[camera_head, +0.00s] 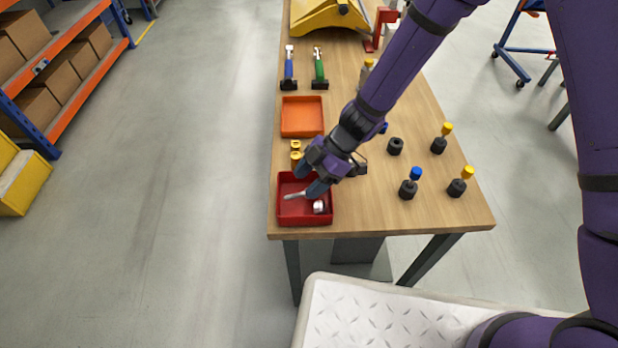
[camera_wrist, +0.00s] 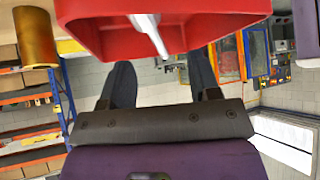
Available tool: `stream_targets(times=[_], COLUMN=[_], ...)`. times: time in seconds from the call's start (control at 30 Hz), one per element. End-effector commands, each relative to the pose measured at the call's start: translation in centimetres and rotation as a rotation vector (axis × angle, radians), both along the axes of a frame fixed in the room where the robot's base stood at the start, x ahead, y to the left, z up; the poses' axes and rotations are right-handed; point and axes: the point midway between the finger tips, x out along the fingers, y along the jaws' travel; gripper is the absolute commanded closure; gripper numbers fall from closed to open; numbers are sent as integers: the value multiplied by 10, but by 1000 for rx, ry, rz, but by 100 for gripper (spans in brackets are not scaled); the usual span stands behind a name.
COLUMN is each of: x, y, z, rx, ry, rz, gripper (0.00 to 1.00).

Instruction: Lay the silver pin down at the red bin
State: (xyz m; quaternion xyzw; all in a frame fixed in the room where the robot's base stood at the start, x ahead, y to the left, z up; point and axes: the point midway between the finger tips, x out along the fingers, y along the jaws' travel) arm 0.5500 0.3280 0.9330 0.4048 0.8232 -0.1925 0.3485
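The red bin (camera_head: 283,216) stands at the near left corner of the table. A silver pin (camera_head: 295,195) lies in it, tilted; it also shows in the wrist view (camera_wrist: 150,32), reaching to the rim of the red bin (camera_wrist: 215,22). My gripper (camera_head: 308,181) is low over the bin's far right part. In the wrist view my gripper's two dark fingers (camera_wrist: 162,82) are wide apart with nothing gripped between them. A second small silver piece (camera_head: 318,207) is in the bin.
An orange tray (camera_head: 302,117) and yellow pieces (camera_head: 296,152) lie beyond the bin. Black holders with blue (camera_head: 409,188) and yellow knobs (camera_head: 459,186) stand to the right. Two tools with blue (camera_head: 289,68) and green handles (camera_head: 319,68) stand farther back. The floor left is clear.

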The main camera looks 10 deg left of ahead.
Motion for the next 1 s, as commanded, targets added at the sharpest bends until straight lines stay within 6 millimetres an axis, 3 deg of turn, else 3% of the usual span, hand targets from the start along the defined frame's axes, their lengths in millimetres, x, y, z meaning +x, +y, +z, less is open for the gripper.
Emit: stream_targets(times=[0.37,0.8,1.0], x=[4,36,45], y=[-4,-44,-55], z=[6,61,76], rx=[0,0,1], ry=[-2,-3,-1], rz=[-1,-1,1], gripper=[44,44,44])
